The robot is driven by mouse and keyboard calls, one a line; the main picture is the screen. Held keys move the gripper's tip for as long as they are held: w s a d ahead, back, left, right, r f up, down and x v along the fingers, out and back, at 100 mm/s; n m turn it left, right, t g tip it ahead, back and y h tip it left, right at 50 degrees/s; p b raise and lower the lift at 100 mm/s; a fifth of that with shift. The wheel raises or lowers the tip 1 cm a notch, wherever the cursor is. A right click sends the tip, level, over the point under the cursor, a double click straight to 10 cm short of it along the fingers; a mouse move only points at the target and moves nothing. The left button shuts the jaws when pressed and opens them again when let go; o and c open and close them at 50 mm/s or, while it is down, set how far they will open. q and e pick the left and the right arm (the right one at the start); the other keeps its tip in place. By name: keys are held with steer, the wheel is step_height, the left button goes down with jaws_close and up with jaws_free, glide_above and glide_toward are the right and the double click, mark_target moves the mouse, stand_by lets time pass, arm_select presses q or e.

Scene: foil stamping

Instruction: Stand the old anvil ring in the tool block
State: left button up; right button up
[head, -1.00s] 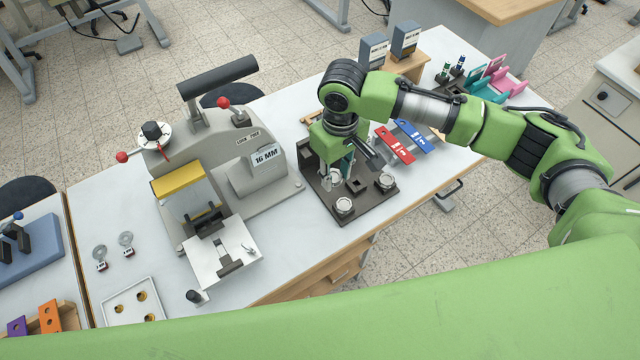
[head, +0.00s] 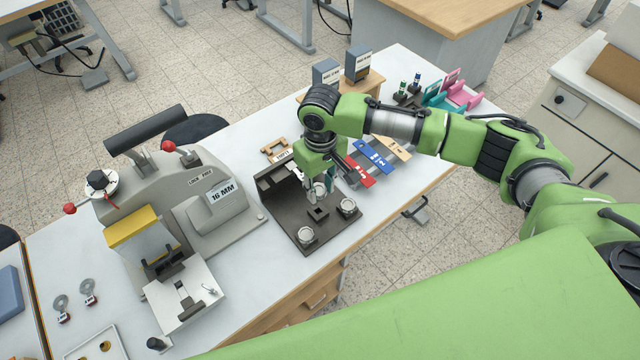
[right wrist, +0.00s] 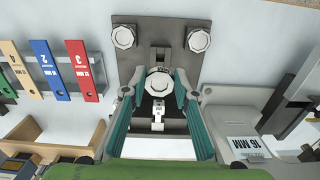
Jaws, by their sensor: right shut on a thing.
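The tool block (head: 279,200) is a dark brown plate on the white bench, with two round silver pieces at its near corners and a small square socket (head: 317,212) between them. My right gripper (head: 320,196) points down over the block behind the socket. In the right wrist view its teal fingers (right wrist: 160,90) are shut on a round silver piece, seemingly the old anvil ring (right wrist: 158,81), with a white tag below it. I cannot tell whether it touches the block (right wrist: 150,25). My left gripper is not in view.
The grey stamping press (head: 185,205) stands left of the block. Red, blue and tan numbered strips (head: 375,155) lie close on the right. Two tagged rings (head: 75,302) lie at the bench's left.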

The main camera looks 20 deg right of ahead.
mark_target(320, 207)
steer(key=shift+a+f+b, duration=0.1)
steer(key=shift+f+b, duration=0.45)
steer(key=shift+f, duration=0.4)
steer(key=shift+f+b, duration=0.65)
steer(key=shift+f, duration=1.2)
steer(key=shift+p, duration=0.55)
steer(key=shift+p, duration=0.5)
steer(key=shift+p, duration=0.45)
steer(key=shift+f+b, duration=0.5)
steer(key=shift+f, duration=1.15)
